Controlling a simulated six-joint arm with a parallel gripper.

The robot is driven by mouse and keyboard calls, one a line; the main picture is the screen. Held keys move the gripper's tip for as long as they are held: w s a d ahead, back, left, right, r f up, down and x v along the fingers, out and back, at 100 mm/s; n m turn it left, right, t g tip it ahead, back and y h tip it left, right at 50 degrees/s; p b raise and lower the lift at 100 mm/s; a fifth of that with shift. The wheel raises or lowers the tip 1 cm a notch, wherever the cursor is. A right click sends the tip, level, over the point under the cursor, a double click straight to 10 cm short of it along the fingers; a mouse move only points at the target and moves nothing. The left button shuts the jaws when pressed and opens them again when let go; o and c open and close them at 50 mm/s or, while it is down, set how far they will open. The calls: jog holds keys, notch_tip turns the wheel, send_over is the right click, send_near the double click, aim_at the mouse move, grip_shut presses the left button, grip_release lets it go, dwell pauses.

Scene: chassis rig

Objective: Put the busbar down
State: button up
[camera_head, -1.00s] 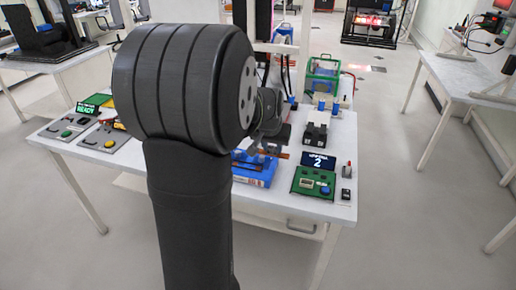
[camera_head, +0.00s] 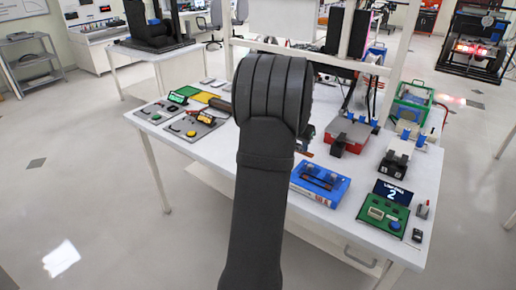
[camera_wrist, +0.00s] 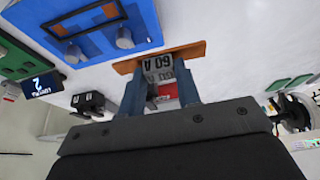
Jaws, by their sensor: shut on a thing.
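My gripper (camera_wrist: 160,88) is shut on the busbar, a flat copper-coloured bar (camera_wrist: 160,57) lying crosswise at the fingertips in the wrist view. A small end of copper-coloured bar (camera_head: 306,153) shows beside my arm in the head view; the arm hides the gripper there. A blue tray (camera_head: 335,187) lies on the white table, right of my arm. In the wrist view the tray (camera_wrist: 145,22) is just beyond the busbar, at upper left, with a brown piece and grey knobs on it. White and red blocks marked "60 A" (camera_wrist: 158,66) show between the fingers; whether they are held is unclear.
A green panel (camera_head: 386,214) with a display reading 2 stands at the table's right front. A red-based unit (camera_head: 346,133) and a black-and-white block (camera_head: 394,163) are behind the tray. Grey panels (camera_head: 191,131) are at left.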

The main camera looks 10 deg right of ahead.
jog(key=w+a+f, duration=0.4)
jog(key=w+a, duration=0.1)
jog(key=w+a+f, duration=0.3)
jog(key=shift+w, duration=0.2)
jog(key=shift+f, duration=1.95)
jog(key=shift+f, duration=0.1)
jog(key=o, duration=1)
jog(key=shift+f, duration=0.1)
jog(key=v, duration=1.2)
jog(key=shift+r, duration=0.2)
